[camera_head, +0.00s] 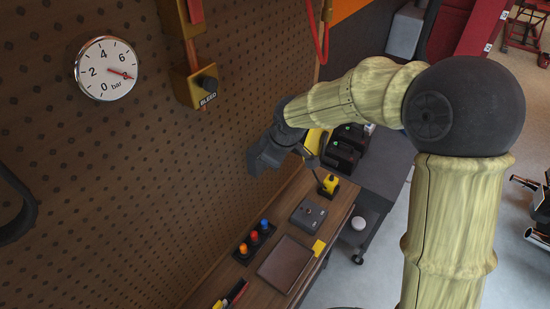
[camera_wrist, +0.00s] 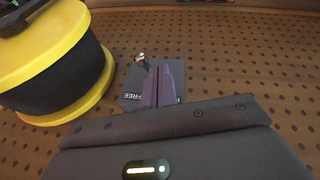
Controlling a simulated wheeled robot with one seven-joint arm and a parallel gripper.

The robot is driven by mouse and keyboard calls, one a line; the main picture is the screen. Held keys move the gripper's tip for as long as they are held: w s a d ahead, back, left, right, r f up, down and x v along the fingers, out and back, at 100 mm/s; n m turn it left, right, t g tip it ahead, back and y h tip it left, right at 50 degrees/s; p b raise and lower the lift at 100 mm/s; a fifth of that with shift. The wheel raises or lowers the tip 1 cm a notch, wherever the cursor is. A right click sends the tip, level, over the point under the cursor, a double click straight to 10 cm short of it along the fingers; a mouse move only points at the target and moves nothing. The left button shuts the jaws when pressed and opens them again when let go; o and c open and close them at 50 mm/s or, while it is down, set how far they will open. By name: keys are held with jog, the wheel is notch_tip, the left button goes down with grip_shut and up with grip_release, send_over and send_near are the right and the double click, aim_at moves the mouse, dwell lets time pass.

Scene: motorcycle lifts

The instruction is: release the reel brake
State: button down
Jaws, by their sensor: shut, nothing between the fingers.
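In the wrist view a grey plate (camera_wrist: 130,98) marked "FREE" is fixed to the pegboard. A small lever (camera_wrist: 140,57) with a shiny metal end stands at its upper part. My gripper (camera_wrist: 166,72) is shut and empty, its fingers in front of the plate and just right of the lever. Whether they touch the lever I cannot tell. The yellow-rimmed black reel (camera_wrist: 60,70) is left of the plate. In the head view my gripper (camera_head: 260,157) is close to the pegboard; the plate and lever are hidden.
The pegboard (camera_head: 130,190) carries a pressure gauge (camera_head: 106,68) and a yellow BLEED box (camera_head: 195,86). Below is a wooden bench (camera_head: 338,215) with a brown tray (camera_head: 286,263), coloured buttons (camera_head: 255,236) and a grey switch box (camera_head: 308,214).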

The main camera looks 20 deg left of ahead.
jog(key=p+v, duration=0.8)
jog(key=v, duration=0.2)
jog(key=shift+w+d, duration=0.15)
jog(key=shift+w, duration=0.1)
jog(key=shift+w, duration=0.1)
jog(key=s+d+f+m+h+b, duration=0.1)
jog(key=s+d+f+m+b, duration=0.2)
jog(key=d, duration=0.7)
jog(key=s+d+f+m+h+b, duration=0.1)
jog(key=s+d+f+m+b, duration=0.3)
jog(key=d+f+m, duration=0.3)
jog(key=s+d+f+m+h+b, duration=0.1)
jog(key=s+d+f+m+b, duration=0.2)
jog(key=d, duration=1.1)
notch_tip(320, 180, down, 2)
jog(key=m+b, duration=0.2)
jog(key=m, duration=0.2)
jog(key=shift+s, duration=0.2)
